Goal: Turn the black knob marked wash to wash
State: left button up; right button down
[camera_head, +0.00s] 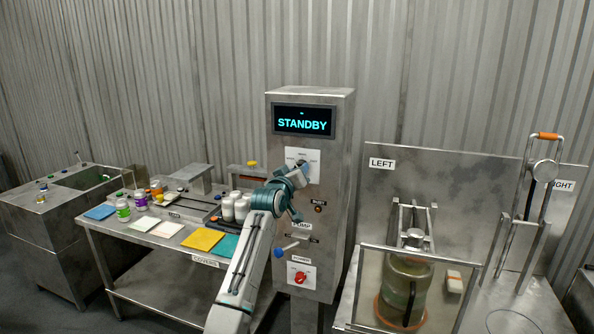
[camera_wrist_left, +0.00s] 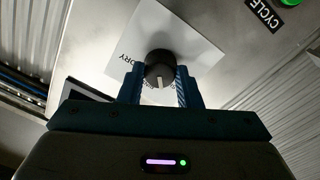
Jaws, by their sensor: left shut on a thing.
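The black knob (camera_wrist_left: 160,66) sits on a white label plate (camera_wrist_left: 190,40) on the steel cabinet's front. In the left wrist view the fingers of my left gripper (camera_wrist_left: 159,78) are on either side of the knob, shut on it. The knob's white pointer mark faces the bottom of that view. Letters ending in "RY" show on the plate left of the knob; the rest is hidden. In the head view my left gripper (camera_head: 302,168) covers most of the knob. The plate's small print cannot be read there. My right gripper is not in view.
The cabinet screen (camera_head: 303,121) reads STANDBY. Below my gripper are an orange button (camera_head: 318,209), a blue-ended lever (camera_head: 287,247) and a red knob (camera_head: 300,277). A side table (camera_head: 130,239) with jars and coloured sheets stands left, a clamp frame (camera_head: 406,251) right.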

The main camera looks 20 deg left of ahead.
pick_arm(q)
jog(key=shift+r+n+p, duration=0.1)
jog(key=shift+n+p, duration=0.4)
jog(key=shift+n, duration=1.3)
jog(key=o, duration=1)
jog(key=s+b, duration=0.1)
jog(key=s, duration=0.2)
jog(key=s+b, duration=0.2)
jog(key=s, duration=0.2)
jog(key=s+b, duration=0.1)
jog(key=s, duration=0.2)
jog(key=shift+s+a+f, duration=0.25)
jog(key=shift+s+a, duration=0.05)
jog(key=shift+s, duration=0.1)
